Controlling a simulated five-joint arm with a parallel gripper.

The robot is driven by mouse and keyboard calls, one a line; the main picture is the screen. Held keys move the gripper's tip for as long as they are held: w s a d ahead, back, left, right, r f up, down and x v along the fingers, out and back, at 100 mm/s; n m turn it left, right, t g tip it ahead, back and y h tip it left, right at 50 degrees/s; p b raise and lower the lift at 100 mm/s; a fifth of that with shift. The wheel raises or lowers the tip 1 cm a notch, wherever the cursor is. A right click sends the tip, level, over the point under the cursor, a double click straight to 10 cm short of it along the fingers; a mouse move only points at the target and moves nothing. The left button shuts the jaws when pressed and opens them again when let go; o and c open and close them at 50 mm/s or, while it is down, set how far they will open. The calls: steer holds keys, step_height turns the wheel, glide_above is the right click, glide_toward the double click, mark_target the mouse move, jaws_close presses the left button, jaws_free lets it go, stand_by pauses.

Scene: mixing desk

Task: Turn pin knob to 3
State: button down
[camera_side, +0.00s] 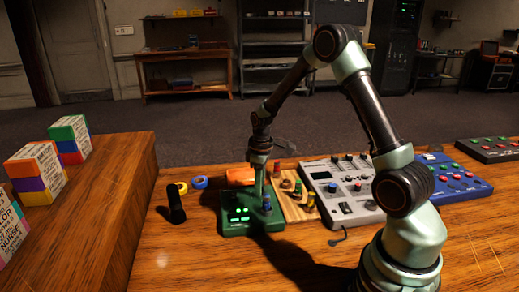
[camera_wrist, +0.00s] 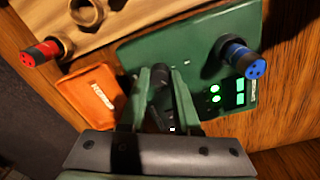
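The green box (camera_side: 236,221) stands on the desk with lit green displays and lamps. Its face (camera_wrist: 190,55) fills much of the wrist view, with the lit lamps (camera_wrist: 215,94) at the right. A blue knob (camera_wrist: 238,57) stands up from it, also seen in the side view (camera_side: 267,203). My gripper (camera_side: 258,186) points down over the box. In the wrist view my fingers (camera_wrist: 162,78) stand a little apart with a dark knob-like part (camera_wrist: 160,103) between them. I cannot tell whether they touch it. No knob markings or number 3 are readable.
A wooden board (camera_side: 296,213) with several pegs stands right of the box, then a grey mixer (camera_side: 341,180) and a blue panel (camera_side: 455,180). An orange object (camera_wrist: 97,97) lies beside the box. A black cylinder (camera_side: 175,204) stands left; desk in front is clear.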

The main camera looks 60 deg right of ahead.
steer(key=shift+a+m, duration=0.1)
steer(key=shift+m, duration=0.3)
steer(key=m, duration=0.5)
steer(key=shift+m, duration=0.3)
steer(key=m, duration=0.5)
steer(key=shift+a+g, duration=0.1)
steer(key=shift+g, duration=0.2)
steer(key=shift+m, duration=0.4)
steer(key=c, duration=0.6)
jaws_free()
steer(key=shift+r, duration=0.1)
